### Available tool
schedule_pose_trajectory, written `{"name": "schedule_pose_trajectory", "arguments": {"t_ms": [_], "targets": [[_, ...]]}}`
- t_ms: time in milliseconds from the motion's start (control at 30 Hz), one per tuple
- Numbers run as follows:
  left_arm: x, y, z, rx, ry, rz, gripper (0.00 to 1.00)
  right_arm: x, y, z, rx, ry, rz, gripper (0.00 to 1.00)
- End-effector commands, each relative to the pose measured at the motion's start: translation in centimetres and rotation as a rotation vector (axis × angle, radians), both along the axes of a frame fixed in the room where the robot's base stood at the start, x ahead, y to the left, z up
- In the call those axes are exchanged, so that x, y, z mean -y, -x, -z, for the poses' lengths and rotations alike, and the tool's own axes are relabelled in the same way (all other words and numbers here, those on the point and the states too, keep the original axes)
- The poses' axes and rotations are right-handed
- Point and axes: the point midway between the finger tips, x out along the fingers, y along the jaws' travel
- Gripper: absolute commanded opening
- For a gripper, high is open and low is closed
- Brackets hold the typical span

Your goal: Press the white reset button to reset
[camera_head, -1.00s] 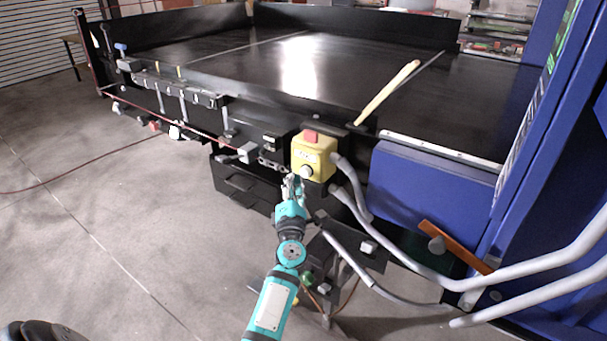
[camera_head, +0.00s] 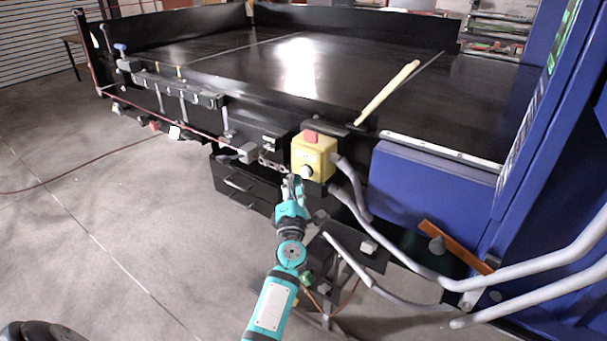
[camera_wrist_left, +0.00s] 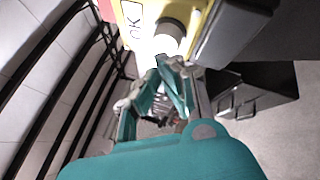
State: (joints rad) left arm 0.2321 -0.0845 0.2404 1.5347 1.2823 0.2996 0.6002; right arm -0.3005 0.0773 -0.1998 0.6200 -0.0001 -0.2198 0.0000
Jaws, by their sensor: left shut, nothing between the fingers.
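A yellow control box (camera_head: 314,158) with a red button (camera_head: 311,137) on top hangs on the near side of the black conveyor. The white reset button (camera_head: 306,172) is on its front face. In the left wrist view the white button (camera_wrist_left: 169,37) sticks out beside an "OK" label on the yellow box (camera_wrist_left: 190,12). My left gripper (camera_head: 295,181) is shut and empty, its fingertips just below and left of the button. In the left wrist view the closed fingertips (camera_wrist_left: 168,66) are very close to the button; I cannot tell whether they touch it. My right gripper is not in view.
The black conveyor bed (camera_head: 240,62) spreads behind the box, with a wooden stick (camera_head: 387,92) on it. A blue panel (camera_head: 433,186) and grey hoses (camera_head: 347,178) lie right of the box. Open concrete floor (camera_head: 110,230) is on the left.

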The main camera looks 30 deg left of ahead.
Motion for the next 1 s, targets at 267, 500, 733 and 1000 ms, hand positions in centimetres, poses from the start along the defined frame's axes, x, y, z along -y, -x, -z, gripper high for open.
{"name": "schedule_pose_trajectory", "arguments": {"t_ms": [267, 500, 733, 1000], "targets": [[0.0, -0.8, 0.0, 0.001, 0.001, 0.000, 0.00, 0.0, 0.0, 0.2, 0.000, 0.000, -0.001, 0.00], [0.1, -0.8, 0.0, 0.000, 0.000, 0.000, 0.00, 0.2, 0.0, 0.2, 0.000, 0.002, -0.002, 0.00], [0.1, -0.9, 0.0, 0.001, 0.001, 0.000, 0.00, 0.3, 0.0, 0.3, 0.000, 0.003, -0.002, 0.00], [0.1, -1.2, 0.0, 0.000, 0.000, 0.000, 0.00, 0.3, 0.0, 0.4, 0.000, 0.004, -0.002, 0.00]]}}
